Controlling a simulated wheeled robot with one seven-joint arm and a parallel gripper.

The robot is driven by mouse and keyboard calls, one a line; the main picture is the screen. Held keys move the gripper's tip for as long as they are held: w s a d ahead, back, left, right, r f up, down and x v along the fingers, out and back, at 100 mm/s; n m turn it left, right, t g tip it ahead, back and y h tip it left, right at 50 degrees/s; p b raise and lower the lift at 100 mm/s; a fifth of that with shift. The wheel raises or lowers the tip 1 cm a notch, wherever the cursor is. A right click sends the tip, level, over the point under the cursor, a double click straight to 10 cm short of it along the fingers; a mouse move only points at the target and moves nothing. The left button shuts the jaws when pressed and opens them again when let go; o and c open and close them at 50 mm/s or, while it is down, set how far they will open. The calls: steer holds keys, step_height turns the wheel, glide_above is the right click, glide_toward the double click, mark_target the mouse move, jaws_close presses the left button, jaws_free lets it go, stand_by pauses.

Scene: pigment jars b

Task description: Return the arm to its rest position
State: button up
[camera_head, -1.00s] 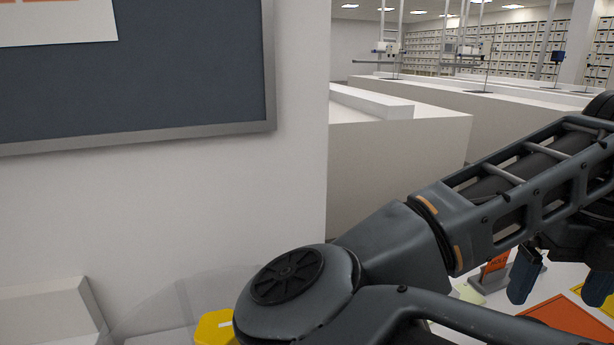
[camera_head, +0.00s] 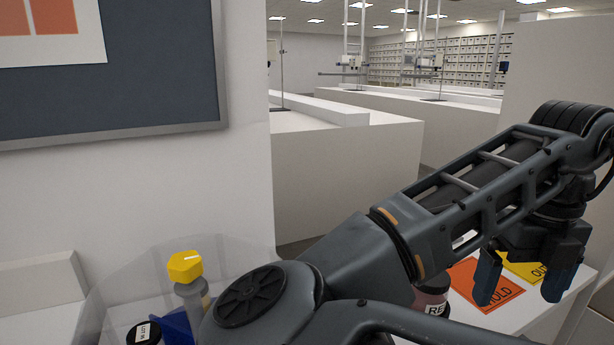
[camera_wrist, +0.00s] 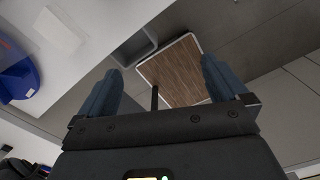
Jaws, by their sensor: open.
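My gripper (camera_head: 522,288) is open and empty at the right of the head view, its two blue fingers pointing down. In that view the fingers overlap the orange HOLD card (camera_head: 507,294) and the yellow OUT card (camera_head: 524,262) on a white surface; the height above them is hard to tell. My dark arm crosses the lower right of the head view, elbow at the bottom centre. In the wrist view my gripper (camera_wrist: 160,78) has its fingers apart with nothing held between them.
A yellow-capped container (camera_head: 185,267), a dark labelled jar (camera_head: 143,333) and a clear panel stand at lower left. A red-labelled jar (camera_head: 434,304) is partly behind my arm. The wrist view shows a brown panel (camera_wrist: 175,75), a grey bin (camera_wrist: 135,47) and a blue object (camera_wrist: 22,78).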

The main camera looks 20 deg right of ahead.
steer(key=s+d+r+n+t+h, duration=0.1)
steer(key=d+r+n+h, duration=0.1)
steer(key=d+n+h, duration=0.5)
steer(key=s+d+r+n+h, duration=0.1)
steer(key=d+r+n+h, duration=0.25)
steer(key=d+h, duration=0.5)
steer(key=w+a+f+n+t+y, duration=0.2)
steer(key=a+f+n+t, duration=0.3)
steer(key=n, duration=0.5)
steer(key=w+a+f+n+t+y, duration=0.2)
steer(key=a+n+t, duration=0.2)
steer(key=n+t, duration=0.45)
steer(key=s+a+f+n+y, duration=0.5)
steer(key=a+f+n, duration=0.3)
steer(key=a, duration=0.1)
steer(key=s+a+f+n+y, duration=0.1)
steer(key=s+a+y, duration=0.2)
steer(key=s+a, duration=0.5)
steer(key=s+a+f+n+y, duration=0.1)
steer(key=s+a+n+y, duration=0.1)
steer(key=s+a, duration=0.6)
steer(key=s+y, duration=0.1)
steer(key=s, duration=0.4)
steer(key=shift+a+f+n, duration=0.25)
steer(key=shift+f+n, duration=0.05)
steer(key=shift+f, duration=0.1)
